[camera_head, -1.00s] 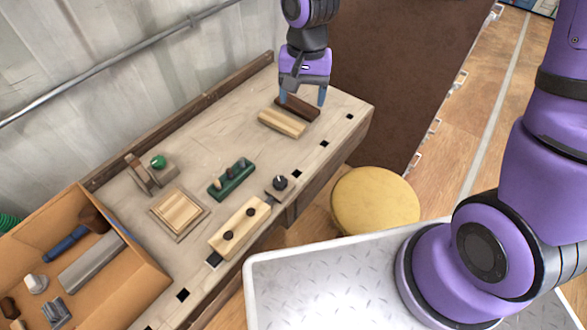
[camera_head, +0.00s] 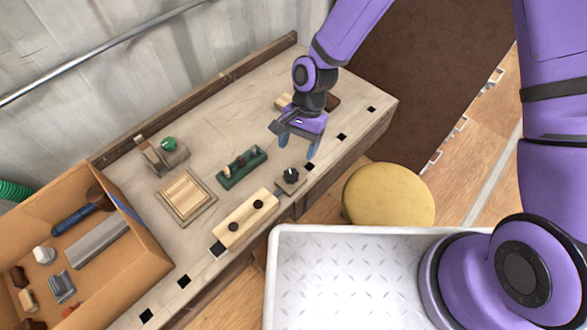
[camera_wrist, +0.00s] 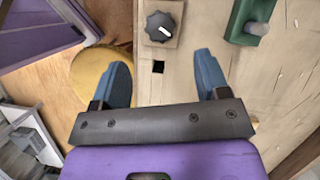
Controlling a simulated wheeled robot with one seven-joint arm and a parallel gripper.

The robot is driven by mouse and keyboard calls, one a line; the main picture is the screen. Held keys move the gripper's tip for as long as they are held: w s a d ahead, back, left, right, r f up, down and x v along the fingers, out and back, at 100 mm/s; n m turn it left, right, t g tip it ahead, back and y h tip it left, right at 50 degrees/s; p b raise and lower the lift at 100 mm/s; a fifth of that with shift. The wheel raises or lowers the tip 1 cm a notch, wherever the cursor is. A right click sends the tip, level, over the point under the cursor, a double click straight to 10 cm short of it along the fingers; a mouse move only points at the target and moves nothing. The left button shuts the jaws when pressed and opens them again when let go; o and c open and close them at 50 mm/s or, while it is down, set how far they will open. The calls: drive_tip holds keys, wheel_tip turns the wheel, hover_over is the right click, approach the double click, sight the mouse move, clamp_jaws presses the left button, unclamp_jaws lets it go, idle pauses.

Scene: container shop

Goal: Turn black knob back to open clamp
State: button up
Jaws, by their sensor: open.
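The black knob (camera_head: 291,175) sits on a small square plate at the front edge of the workbench, beside a pale wooden block with two dark round pegs (camera_head: 246,217). In the wrist view the black knob (camera_wrist: 160,27) is lobed, with a white pointer line, and lies beyond the fingertips. My gripper (camera_head: 297,147) is open and empty above the bench, just behind and to the right of the knob. In the wrist view its blue fingers (camera_wrist: 162,75) stand wide apart, with bare bench and a square hole between them. I cannot make out the clamp's jaw opening.
A green block with pegs (camera_head: 242,168) lies behind the knob. A wooden framed tray (camera_head: 187,196) and a green-knobbed fixture (camera_head: 168,144) are further left. A cardboard box of tools (camera_head: 153,262) stands far left, and a round yellow stool (camera_head: 390,195) in front.

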sight(291, 174)
drive_tip(key=x, duration=0.8)
drive_tip(key=shift+s+f, duration=0.1)
drive_tip(key=shift+f, duration=0.1)
drive_tip(key=c, duration=0.9)
